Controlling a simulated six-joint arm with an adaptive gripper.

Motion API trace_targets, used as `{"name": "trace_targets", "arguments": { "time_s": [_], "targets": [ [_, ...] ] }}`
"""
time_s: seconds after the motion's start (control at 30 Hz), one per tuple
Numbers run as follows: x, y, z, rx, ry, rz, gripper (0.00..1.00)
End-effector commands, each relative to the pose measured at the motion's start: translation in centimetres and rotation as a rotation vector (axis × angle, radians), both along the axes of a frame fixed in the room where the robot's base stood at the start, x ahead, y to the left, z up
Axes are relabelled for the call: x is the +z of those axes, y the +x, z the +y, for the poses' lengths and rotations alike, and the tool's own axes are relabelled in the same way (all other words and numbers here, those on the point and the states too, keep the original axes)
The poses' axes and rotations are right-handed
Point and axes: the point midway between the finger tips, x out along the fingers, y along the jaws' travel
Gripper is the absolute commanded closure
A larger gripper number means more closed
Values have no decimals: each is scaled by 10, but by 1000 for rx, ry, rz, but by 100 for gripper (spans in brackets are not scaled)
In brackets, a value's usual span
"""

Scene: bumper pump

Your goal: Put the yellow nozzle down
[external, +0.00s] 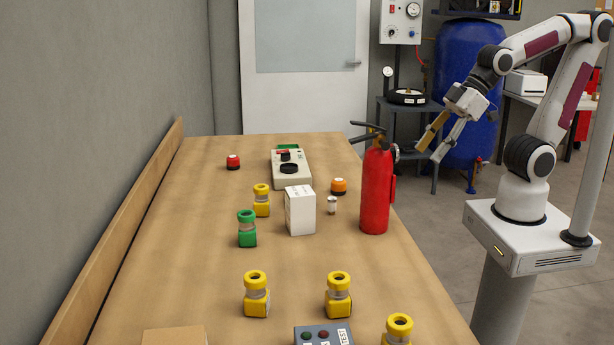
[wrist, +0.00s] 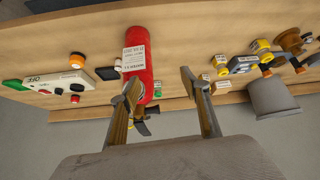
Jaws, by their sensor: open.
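Several yellow nozzles with clear middles stand upright on the wooden table in the external view: one near the white box (external: 261,208), one at the front left (external: 256,302), one front centre (external: 338,303) and one at the front right corner (external: 398,326). Which one the task means, I cannot tell. A similar green one (external: 247,238) stands near the white box. My gripper (external: 428,154) is open and empty, raised near the table's right edge by the fire extinguisher. In the wrist view its fingers (wrist: 158,80) are spread, with small yellow parts (wrist: 222,66) beyond the right finger.
The red fire extinguisher (external: 376,195) stands upright at the right edge, close to my gripper. A white box (external: 300,212), a beige control box (external: 291,170), an orange button (external: 339,187) and a grey test box (external: 316,335) occupy the table (external: 190,250). Its left side is largely bare.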

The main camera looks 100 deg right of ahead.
Motion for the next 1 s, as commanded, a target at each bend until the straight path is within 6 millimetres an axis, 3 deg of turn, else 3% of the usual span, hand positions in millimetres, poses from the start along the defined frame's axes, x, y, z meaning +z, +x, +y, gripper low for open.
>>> {"name": "trace_targets", "arguments": {
  "time_s": [0.2,0.4,0.57,0.93,1.0],
  "targets": [
    [6,-51,-24,-79,7,70,54],
    [6,-85,-34,-122,13,121,54],
    [5,-95,-37,-134,15,138,54],
    [5,-96,-37,-134,15,139,54],
    [5,-95,-37,-135,15,139,36]
  ]
}}
